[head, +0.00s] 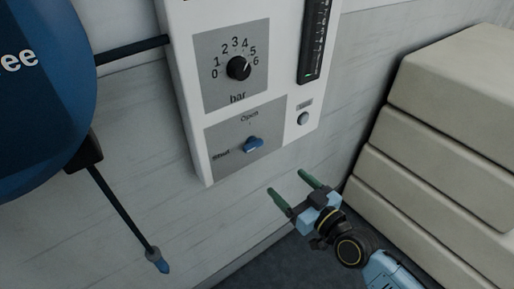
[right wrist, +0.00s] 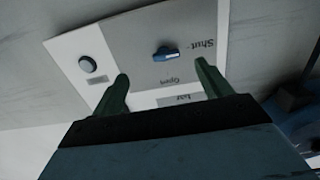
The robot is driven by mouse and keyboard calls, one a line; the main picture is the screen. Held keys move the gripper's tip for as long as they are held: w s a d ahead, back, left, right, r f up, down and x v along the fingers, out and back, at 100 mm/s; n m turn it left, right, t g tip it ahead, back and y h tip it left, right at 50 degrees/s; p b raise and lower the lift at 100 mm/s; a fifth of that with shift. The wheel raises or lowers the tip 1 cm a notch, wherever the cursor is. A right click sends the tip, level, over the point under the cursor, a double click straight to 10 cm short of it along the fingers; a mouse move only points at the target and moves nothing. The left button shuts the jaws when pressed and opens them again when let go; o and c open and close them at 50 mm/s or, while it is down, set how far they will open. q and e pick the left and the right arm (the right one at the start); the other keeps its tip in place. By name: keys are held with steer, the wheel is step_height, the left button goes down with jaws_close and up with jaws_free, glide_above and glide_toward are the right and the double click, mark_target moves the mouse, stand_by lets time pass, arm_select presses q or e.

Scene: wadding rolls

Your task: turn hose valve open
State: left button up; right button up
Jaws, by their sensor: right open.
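The hose valve is a small blue knob (head: 253,144) on a grey plate low on the white panel (head: 195,150). "Shut" is printed to its left and "Open" above it. The knob lies roughly sideways, along the "Shut" side. In the right wrist view the blue knob (right wrist: 165,54) shows upside down, beyond the fingertips and between them. My right gripper (head: 286,182) is open and empty, below and right of the knob, with its green fingers pointing towards the panel. It is apart from the knob. My left gripper is not in view.
Above the valve is a black pressure dial (head: 238,68) marked in bar. A round button (head: 303,118) and a black gauge strip (head: 315,40) are to the right. A blue drum (head: 45,95) with a hanging hose (head: 122,212) is at left. Pale stacked wadding (head: 440,130) stands at right.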

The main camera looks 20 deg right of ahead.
mark_target(255, 148)
steer(key=shift+t+y, duration=0.3)
steer(key=x, duration=0.4)
steer(key=r+x, duration=0.1)
steer(key=x, duration=0.4)
steer(key=r+x, duration=0.1)
steer(key=x, duration=0.3)
steer(key=shift+w+a+r, duration=0.15)
steer(key=shift+a, duration=0.1)
steer(key=shift+c, duration=0.4)
steer(key=c, duration=0.9)
